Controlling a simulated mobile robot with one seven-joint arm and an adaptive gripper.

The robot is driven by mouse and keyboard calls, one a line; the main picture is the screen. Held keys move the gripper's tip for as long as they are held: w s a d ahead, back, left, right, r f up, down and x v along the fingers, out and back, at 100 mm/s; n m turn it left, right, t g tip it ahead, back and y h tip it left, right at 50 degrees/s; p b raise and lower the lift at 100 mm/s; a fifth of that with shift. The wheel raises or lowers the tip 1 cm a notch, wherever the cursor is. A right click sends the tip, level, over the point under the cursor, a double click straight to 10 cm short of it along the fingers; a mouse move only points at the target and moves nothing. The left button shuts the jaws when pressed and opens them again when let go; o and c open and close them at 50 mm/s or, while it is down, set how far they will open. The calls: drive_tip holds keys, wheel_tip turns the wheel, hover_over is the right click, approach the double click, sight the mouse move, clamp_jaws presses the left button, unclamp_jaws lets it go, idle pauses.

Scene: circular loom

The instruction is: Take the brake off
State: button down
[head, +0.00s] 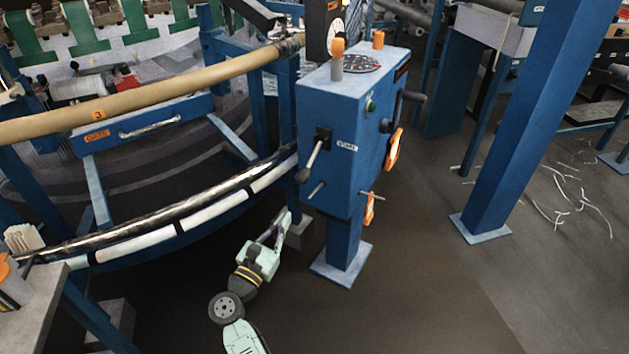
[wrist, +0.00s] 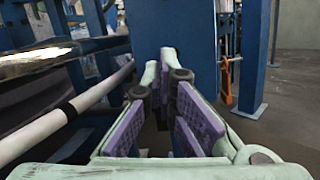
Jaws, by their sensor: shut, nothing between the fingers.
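A blue control box (head: 335,110) stands on a blue post. Its front face carries a lever (head: 315,158) with a dark knob, slanting down to the left, beside a small label too small to read. I cannot tell which control is the brake. My gripper (head: 284,218) is low, below and left of the box, in front of the post's left side. It is shut and empty, apart from the lever. In the wrist view its purple-padded fingers (wrist: 163,62) point forward. The lever cannot be made out in the wrist view.
A short metal pin (head: 317,190) and orange handles (head: 394,150) stick out of the box; a black crank (head: 411,97) is on its right side. The curved metal rail (head: 150,222) lies left of my gripper. A blue column (head: 505,150) stands right. Dark floor between is clear.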

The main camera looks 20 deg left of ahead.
sight(309, 164)
drive_tip(key=shift+a+f, duration=0.1)
drive_tip(key=shift+a, duration=0.05)
drive_tip(key=w+d+r+p, duration=0.1)
drive_tip(key=w+r+p, duration=0.3)
drive_tip(key=w, duration=0.3)
drive_tip(key=shift+w+d+r+p, duration=0.3)
drive_tip(key=shift+r, duration=0.4)
drive_tip(key=shift+r, duration=0.1)
